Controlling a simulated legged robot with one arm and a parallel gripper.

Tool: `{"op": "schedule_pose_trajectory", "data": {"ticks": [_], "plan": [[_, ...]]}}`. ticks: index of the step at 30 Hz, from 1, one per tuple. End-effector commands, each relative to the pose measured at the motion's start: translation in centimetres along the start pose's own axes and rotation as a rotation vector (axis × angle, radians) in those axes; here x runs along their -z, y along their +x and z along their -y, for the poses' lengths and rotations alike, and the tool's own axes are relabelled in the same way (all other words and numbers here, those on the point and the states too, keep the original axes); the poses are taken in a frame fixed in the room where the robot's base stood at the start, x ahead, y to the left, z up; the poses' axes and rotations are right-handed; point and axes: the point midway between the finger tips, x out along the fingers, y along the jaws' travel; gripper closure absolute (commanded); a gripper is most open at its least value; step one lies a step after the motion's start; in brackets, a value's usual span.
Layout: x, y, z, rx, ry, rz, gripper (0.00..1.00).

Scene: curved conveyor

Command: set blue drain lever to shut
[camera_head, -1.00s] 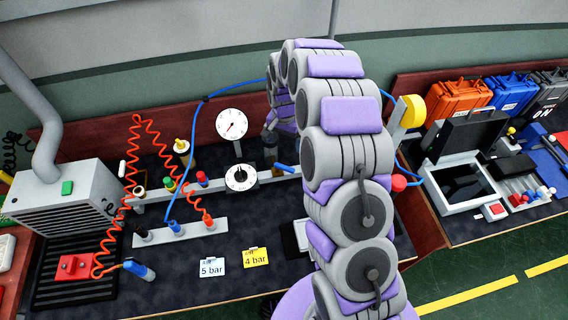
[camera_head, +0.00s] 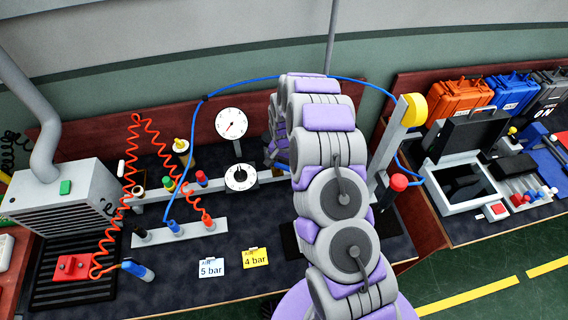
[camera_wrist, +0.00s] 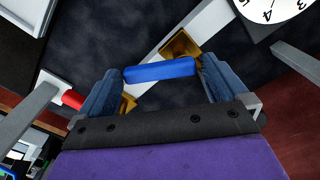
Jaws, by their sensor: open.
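The blue drain lever (camera_wrist: 158,71) shows in the wrist view as a short blue bar. It lies across the gap between the two fingers of my gripper (camera_wrist: 160,68). The fingers are apart, one near each end of the bar; I cannot tell whether either touches it. The bar lies over a pale pipe (camera_wrist: 150,72) with a brass fitting (camera_wrist: 180,44) beyond it and another brass piece nearer the left finger. In the head view my arm hides my gripper and most of the lever; a small blue part (camera_head: 281,166) shows beside the arm.
A white dial (camera_head: 240,177) and a pressure gauge (camera_head: 231,124) stand left of my arm. A red knob (camera_head: 398,182) and a yellow-topped post (camera_head: 412,110) stand to its right. Cards reading 5 bar (camera_head: 211,267) and 4 bar (camera_head: 255,257) lie in front.

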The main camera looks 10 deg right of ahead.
Motion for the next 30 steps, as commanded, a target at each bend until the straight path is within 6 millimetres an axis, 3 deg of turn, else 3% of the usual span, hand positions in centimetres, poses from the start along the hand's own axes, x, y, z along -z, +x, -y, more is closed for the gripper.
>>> {"op": "schedule_pose_trajectory", "data": {"ticks": [5, 25, 30], "plan": [[-0.01, -0.02, 0.00, 0.000, 0.000, 0.001, 0.02], [0.00, -0.03, 0.03, 0.000, 0.000, 0.001, 0.66], [-0.01, -0.06, 0.03, 0.000, 0.005, 0.000, 0.68]]}}
